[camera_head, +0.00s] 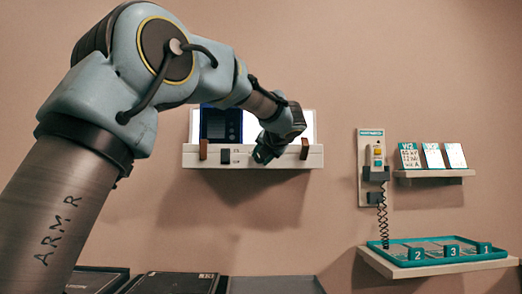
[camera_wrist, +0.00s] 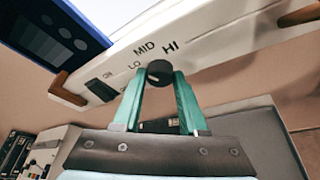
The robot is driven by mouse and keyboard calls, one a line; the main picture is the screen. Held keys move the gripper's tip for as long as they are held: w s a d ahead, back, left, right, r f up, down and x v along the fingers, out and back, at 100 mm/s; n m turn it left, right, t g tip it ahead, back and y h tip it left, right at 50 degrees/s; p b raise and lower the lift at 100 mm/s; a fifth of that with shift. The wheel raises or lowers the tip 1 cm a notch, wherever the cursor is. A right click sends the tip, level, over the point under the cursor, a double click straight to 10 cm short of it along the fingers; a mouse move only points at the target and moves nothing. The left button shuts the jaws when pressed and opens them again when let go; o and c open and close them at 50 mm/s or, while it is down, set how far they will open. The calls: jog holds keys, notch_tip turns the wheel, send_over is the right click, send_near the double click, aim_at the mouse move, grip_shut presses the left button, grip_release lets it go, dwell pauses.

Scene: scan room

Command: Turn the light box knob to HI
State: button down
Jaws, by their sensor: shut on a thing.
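The light box (camera_head: 290,158) hangs on the wall with a lit white panel above its front strip. In the wrist view its front strip (camera_wrist: 215,50) carries the labels LO, MID and HI around a round black knob (camera_wrist: 158,72). My gripper (camera_wrist: 159,80) has its teal fingers shut on the knob, one on each side. The knob's pointer setting is not clear to me. In the head view my gripper (camera_head: 264,153) is at the right part of the front strip, and the knob is hidden behind it.
A dark blue film (camera_head: 221,124) covers the panel's left part. A black switch (camera_head: 225,156) marked ON and brown clips (camera_head: 203,149) are on the strip. Right stand a wall handset (camera_head: 376,160), a card shelf (camera_head: 435,173) and a teal tray (camera_head: 400,262). Dark trays lie below.

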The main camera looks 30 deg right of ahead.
jog(key=m+t+y+p, duration=0.1)
jog(key=m, duration=0.2)
jog(key=shift+d+t+p, duration=0.15)
jog(key=shift+t+p, duration=0.15)
jog(key=shift+p, duration=0.1)
jog(key=m, duration=0.2)
jog(key=m+t+y, duration=0.1)
jog(key=shift+s+f, duration=0.1)
jog(key=shift+f, duration=0.15)
jog(key=m, duration=0.1)
jog(key=m+t, duration=0.1)
jog(key=m, duration=0.1)
jog(key=m+t, duration=0.1)
jog(key=shift+f+m, duration=0.25)
jog(key=shift+m, duration=0.05)
jog(key=m+t+h+b, duration=0.1)
jog(key=m, duration=0.3)
jog(key=shift+f, duration=0.1)
jog(key=shift+m, duration=0.5)
jog(key=shift+c, duration=2.2)
grip_release()
jog(key=s+a+f+b, duration=0.1)
jog(key=s+f, duration=0.1)
jog(key=s, duration=0.8)
jog(key=shift+s+b, duration=0.2)
jog(key=shift+b, duration=0.1)
jog(key=shift+a+f, duration=0.1)
